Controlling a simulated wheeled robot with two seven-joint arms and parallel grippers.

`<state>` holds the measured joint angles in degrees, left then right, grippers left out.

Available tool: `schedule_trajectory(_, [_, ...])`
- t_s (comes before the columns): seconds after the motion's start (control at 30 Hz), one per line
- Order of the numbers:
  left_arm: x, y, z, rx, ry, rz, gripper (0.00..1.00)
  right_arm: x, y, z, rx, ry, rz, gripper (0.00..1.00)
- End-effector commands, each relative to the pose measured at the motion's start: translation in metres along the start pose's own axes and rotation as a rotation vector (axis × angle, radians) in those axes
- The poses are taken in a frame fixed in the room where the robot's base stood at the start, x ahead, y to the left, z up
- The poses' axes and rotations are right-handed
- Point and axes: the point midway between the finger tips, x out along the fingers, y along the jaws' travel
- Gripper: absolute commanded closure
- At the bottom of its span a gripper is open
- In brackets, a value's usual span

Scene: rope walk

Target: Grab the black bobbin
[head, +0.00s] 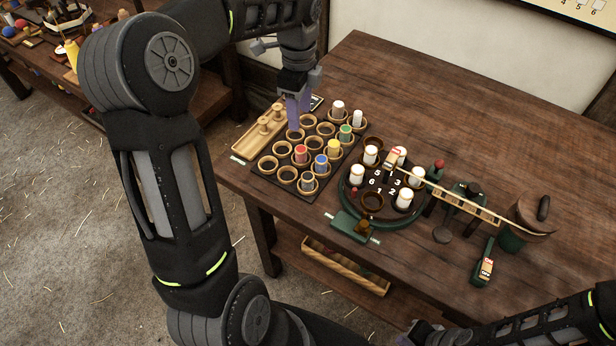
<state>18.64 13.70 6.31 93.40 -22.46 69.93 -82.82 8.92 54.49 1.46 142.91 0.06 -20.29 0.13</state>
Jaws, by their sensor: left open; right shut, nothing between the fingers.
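I cannot make out a clearly black bobbin. The bobbin rack (262,187) holds red (301,153), blue (321,164), yellow (334,148), green (345,133) and white (338,107) bobbins in ring cups. My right gripper (418,334) is shut and empty at the bottom edge, partly visible.
A wooden tray (245,150) with pegs lies left of the rack. A round green-rimmed carousel (352,207) with white bobbins stands right of it. The table's back right is clear.

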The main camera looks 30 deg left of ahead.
Motion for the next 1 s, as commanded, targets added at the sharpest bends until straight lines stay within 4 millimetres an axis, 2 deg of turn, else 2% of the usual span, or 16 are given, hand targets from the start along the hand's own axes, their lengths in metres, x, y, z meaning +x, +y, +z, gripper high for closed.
schedule_trajectory(0.37, [0.0,0.0,0.0,0.0,0.0,0.0,0.51,0.0,0.0,0.0,0.0,0.0,0.0,1.0])
schedule_trajectory(0.47, [0.001,-0.001,-0.003,0.006,0.001,-0.002,0.46,0.002,0.001,0.0,0.0,0.0,0.0,1.0])
schedule_trajectory(0.57, [0.0,-0.004,-0.016,0.035,0.002,-0.022,0.46,0.009,0.004,0.0,0.0,0.0,0.0,1.0])
schedule_trajectory(0.7, [0.003,0.001,-0.041,0.092,-0.008,-0.061,0.46,0.032,0.012,-0.001,0.0,0.001,0.0,1.0])
schedule_trajectory(0.77, [0.009,0.011,-0.051,0.004,-0.009,-0.071,0.46,0.044,0.017,-0.001,0.001,0.002,-0.001,1.0])
schedule_trajectory(0.87, [0.013,0.022,-0.056,-0.26,0.0,-0.074,0.46,0.051,0.02,-0.001,0.001,0.003,-0.001,1.0])
schedule_trajectory(1.0, [0.024,0.038,-0.061,-0.702,0.017,-0.067,0.46,0.061,0.023,-0.002,-0.001,0.004,-0.003,1.0])
